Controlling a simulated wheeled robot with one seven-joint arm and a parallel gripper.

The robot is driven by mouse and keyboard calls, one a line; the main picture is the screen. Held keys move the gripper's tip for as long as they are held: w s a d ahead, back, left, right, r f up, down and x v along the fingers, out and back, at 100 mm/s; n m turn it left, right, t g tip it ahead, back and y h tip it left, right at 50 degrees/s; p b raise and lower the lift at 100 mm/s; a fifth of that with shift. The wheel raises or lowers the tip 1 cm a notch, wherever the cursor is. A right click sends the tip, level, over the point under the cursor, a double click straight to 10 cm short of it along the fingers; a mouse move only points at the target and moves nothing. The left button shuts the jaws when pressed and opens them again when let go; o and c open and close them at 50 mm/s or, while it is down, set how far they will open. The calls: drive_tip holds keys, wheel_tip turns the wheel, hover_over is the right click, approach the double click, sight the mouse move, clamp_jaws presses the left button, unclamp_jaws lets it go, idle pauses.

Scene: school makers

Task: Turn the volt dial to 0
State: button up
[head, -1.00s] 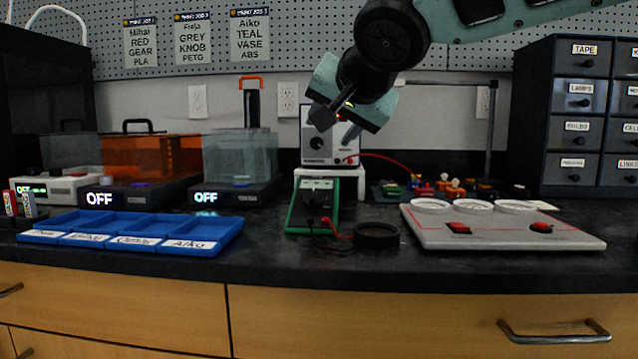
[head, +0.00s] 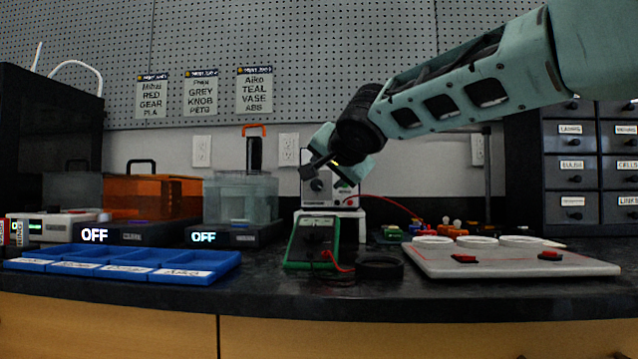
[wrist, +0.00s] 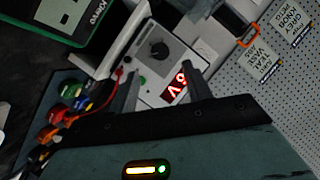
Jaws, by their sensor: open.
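The power supply (head: 343,194) is a light box on a white stand at the back of the bench. Its black volt dial (wrist: 158,48) shows clearly in the wrist view; the dial (head: 316,185) is also just below my gripper in the head view. A red lit display (wrist: 176,91) shows a single digit, 6 or 9, with a V; the wrist picture is rotated. My gripper (head: 328,170) is open and empty in front of the supply's upper face. In the wrist view its two fingers (wrist: 163,80) stand apart below the dial, not around it.
A green-framed meter (head: 312,238) stands in front of the supply, with a red lead and a black ring (head: 380,268) beside it. A grey board (head: 510,259) lies at right, blue trays (head: 125,262) at left. Small coloured parts (wrist: 65,112) lie beside the supply.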

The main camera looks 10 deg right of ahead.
sight(317, 185)
drive_tip(key=p+x, duration=0.1)
drive_tip(key=x, duration=0.6)
drive_tip(key=shift+w, duration=0.25)
drive_tip(key=shift+c, duration=0.2)
drive_tip(key=c, duration=0.9)
